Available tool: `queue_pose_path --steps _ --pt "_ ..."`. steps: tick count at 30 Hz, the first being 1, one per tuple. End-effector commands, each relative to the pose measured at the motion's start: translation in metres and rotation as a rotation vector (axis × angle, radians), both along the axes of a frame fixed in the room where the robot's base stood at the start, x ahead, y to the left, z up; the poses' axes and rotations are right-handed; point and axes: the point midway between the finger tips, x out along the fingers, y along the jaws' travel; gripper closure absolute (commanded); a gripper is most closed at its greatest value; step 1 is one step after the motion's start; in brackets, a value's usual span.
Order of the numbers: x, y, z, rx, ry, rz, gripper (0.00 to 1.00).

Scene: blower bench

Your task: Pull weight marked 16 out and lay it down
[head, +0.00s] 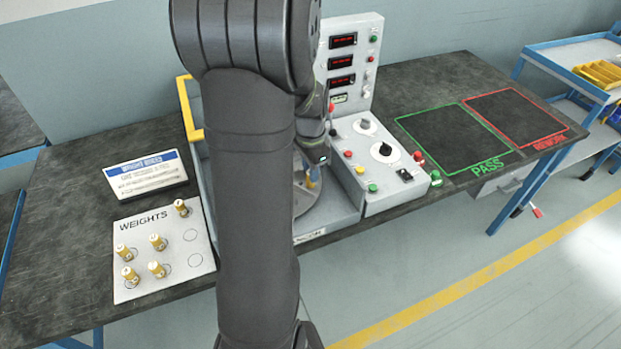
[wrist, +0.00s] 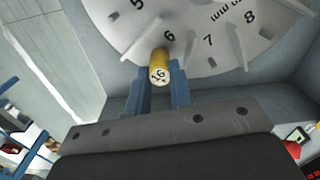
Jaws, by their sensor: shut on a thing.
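The brass weight marked 16 (wrist: 159,75) shows in the wrist view, at the grey numbered disc (wrist: 215,35) by the number 6. My gripper (wrist: 159,92) is shut on this weight, with a blue finger on each side. I cannot tell how deep the weight sits in the disc. In the head view my arm hides most of the disc.
A white board marked WEIGHTS (head: 128,290) holds several brass weights and some empty circles. A sign (head: 146,176) stands behind it. The control box (head: 390,200) is right of my arm. The green PASS area (head: 455,140) and the red area (head: 515,115) are empty.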

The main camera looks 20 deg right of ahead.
Motion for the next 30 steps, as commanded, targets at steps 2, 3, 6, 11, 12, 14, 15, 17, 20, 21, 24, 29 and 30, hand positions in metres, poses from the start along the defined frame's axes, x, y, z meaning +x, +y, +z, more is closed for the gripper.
queue_pose_path --steps 2,3,6,11,12,14,15,17,20,21,24,29,30 --pt "0.000 0.000 0.001 0.000 -0.001 0.000 1.00" --pt "0.000 0.000 0.002 -0.001 -0.001 0.000 1.00" --pt "0.000 0.000 0.004 -0.001 -0.001 0.000 1.00" --pt "0.000 0.000 0.006 0.000 0.000 0.000 1.00" --pt "0.000 0.000 0.006 0.000 0.000 0.000 1.00" --pt "0.000 0.000 0.007 0.000 0.000 0.000 1.00" --pt "0.000 0.000 0.008 0.000 0.000 0.000 1.00" --pt "0.000 0.000 0.009 0.000 0.000 0.000 1.00" --pt "0.000 0.000 0.010 0.000 0.000 0.000 1.00" --pt "0.000 0.000 0.010 0.000 0.000 0.000 1.00" --pt "0.000 0.000 0.012 0.000 0.000 0.000 1.00" --pt "0.001 0.000 0.020 -0.002 -0.002 0.000 1.00" --pt "0.001 0.000 0.022 -0.001 -0.002 0.000 1.00"
